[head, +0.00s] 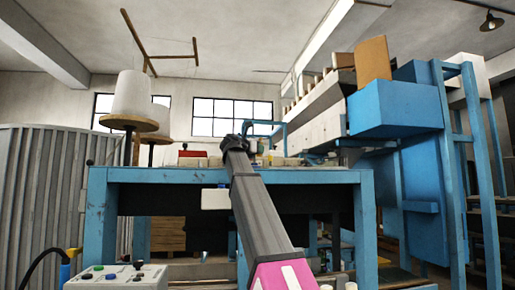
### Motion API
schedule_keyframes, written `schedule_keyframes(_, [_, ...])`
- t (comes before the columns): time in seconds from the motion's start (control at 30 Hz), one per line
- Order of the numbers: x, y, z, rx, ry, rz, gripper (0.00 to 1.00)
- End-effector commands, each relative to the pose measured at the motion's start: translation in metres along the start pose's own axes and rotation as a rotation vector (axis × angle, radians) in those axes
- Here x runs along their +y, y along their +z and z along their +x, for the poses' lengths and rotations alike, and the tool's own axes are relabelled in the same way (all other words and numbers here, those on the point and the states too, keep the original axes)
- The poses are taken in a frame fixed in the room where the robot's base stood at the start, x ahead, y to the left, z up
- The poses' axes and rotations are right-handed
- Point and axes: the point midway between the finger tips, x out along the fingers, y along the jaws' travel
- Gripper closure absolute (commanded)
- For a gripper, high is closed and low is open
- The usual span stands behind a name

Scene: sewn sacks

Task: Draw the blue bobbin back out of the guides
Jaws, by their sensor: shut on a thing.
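My arm reaches away from me over the front edge of the blue-framed table (300,175). My gripper (235,141) is a small dark shape at its far end, just above the tabletop. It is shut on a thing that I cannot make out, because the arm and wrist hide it. I cannot pick out the blue bobbin or the guides for certain. Small pale and yellowish items sit on the table right of the gripper (267,157), close to a thin blue frame (265,123).
White thread cones (131,97) stand on wooden discs at the left. A control box (115,277) with knobs is at the lower left. A tall blue machine (395,120) with a sloping chute (316,107) stands at the right. Air above the table's left half looks clear.

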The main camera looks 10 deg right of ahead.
Motion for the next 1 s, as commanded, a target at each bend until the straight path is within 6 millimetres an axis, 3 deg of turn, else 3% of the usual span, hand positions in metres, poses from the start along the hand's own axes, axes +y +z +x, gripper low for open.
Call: schedule_keyframes(1.0, [0.043,0.001,-0.046,0.000,0.001,0.000,0.97])
